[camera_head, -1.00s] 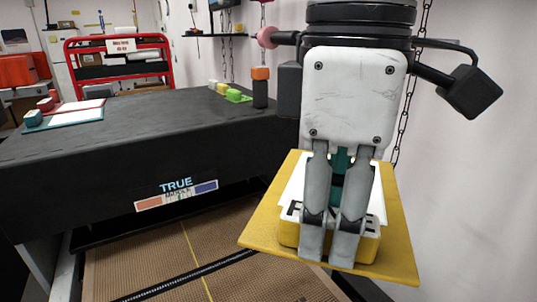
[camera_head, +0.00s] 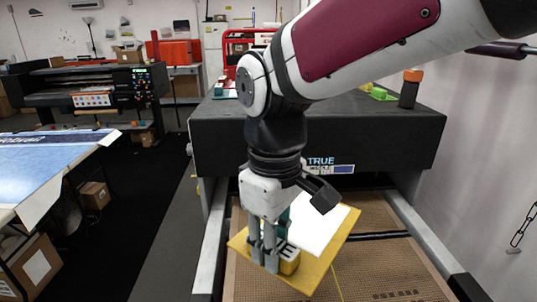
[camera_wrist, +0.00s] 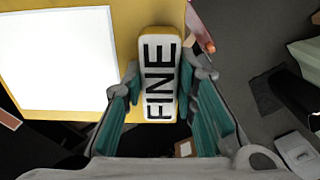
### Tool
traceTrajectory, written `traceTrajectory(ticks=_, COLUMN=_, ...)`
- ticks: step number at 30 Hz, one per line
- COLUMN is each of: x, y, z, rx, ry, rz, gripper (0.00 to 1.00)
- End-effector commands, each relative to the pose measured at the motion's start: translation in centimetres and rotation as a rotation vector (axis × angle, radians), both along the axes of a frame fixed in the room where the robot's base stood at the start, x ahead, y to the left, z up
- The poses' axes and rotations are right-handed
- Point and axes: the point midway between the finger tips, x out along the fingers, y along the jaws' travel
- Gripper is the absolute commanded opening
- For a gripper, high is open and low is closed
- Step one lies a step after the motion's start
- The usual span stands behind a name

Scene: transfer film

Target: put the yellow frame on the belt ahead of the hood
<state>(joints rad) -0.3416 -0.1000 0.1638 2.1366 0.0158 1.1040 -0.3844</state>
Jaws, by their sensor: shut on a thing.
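The yellow frame (camera_head: 337,243) is a flat yellow plate with a white panel and a raised yellow grip block (camera_head: 290,262). The block reads "FINE" in the wrist view (camera_wrist: 160,75). My gripper (camera_head: 263,258) is shut on this block and holds the frame tilted in the air. In the picture, the frame covers part of the brown meshed belt (camera_head: 375,270), apparently above it. The black hood (camera_head: 400,145), marked "TRUE", spans the belt behind the frame. My arm hides part of the hood.
Pale rails (camera_head: 212,250) flank the belt. A black bottle with an orange cap (camera_head: 409,90) and a green block (camera_head: 379,93) sit on the hood. A printed table (camera_head: 40,165) stands left, beyond dark floor. A white wall is at right.

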Motion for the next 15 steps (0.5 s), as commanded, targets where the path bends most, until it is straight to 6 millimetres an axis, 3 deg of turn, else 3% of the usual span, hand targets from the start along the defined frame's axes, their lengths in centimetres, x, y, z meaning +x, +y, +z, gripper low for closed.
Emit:
traceTrajectory(ticks=1, x=0.5, y=-0.3, z=-2.5, rx=-0.007, ry=0.012, rz=-0.066, gripper=0.0)
traceTrajectory(ticks=9, x=2.0, y=-3.5, z=-14.4, rx=-0.015, ry=0.01, rz=-0.467, gripper=0.0)
traceTrajectory(ticks=15, x=1.0, y=-7.0, z=-21.0, rx=-0.015, ry=0.005, rz=-0.722, gripper=0.0)
